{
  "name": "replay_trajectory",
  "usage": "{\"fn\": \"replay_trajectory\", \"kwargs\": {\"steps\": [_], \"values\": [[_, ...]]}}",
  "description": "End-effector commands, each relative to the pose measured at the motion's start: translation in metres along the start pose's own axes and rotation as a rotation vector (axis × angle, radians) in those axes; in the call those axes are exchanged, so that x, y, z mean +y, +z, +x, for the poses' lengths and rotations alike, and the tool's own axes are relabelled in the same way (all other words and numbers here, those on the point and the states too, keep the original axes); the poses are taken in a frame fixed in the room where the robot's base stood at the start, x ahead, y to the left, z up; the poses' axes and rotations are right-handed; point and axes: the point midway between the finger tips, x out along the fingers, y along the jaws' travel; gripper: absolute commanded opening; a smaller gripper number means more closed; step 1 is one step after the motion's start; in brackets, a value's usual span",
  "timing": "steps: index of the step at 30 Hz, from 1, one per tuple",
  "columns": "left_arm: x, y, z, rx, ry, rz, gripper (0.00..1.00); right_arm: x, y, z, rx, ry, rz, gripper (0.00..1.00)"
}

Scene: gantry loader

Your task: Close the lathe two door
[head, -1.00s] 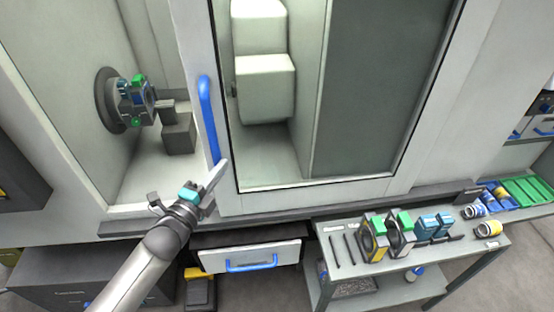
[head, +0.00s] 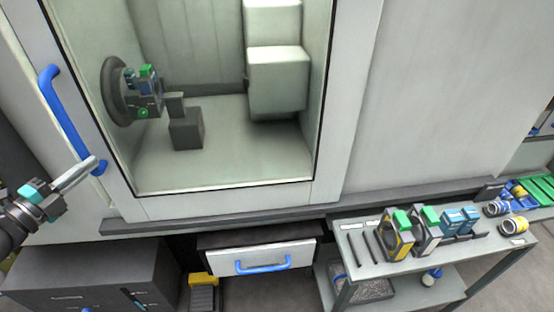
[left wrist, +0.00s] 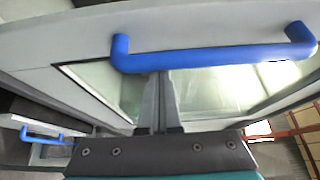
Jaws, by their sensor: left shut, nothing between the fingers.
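The lathe door (head: 75,85) is a pale sliding panel with a large window, and it now covers the machine opening. Its blue bar handle (head: 66,118) is at the left in the head view. My left gripper (head: 92,163) is shut and empty, with its fingertips at the lower end of the handle. In the left wrist view the handle (left wrist: 215,57) crosses just beyond the fingers (left wrist: 160,105); I cannot tell whether they touch it. The chuck (head: 130,92) shows through the window. My right gripper is not in view.
A drawer with a blue handle (head: 262,267) sits below the machine. A cart (head: 375,285) with tool holders stands at the right front. A dark cabinet (head: 85,275) is at the lower left, beside a yellow-topped item (head: 203,280).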

Motion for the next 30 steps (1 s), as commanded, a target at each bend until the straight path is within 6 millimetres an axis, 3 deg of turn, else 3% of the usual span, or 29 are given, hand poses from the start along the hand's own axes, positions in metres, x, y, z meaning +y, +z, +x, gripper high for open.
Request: {"fn": "replay_trajectory", "kwargs": {"steps": [3, 9, 30], "values": [[0.004, 0.019, -0.011, -0.006, 0.002, 0.003, 0.00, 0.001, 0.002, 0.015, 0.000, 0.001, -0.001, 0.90], [0.001, 0.034, -0.019, -0.004, 0.002, 0.002, 0.00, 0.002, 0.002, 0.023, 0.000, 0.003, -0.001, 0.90], [0.000, 0.037, -0.022, -0.005, 0.001, 0.000, 0.00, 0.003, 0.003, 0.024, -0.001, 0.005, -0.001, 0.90]]}}
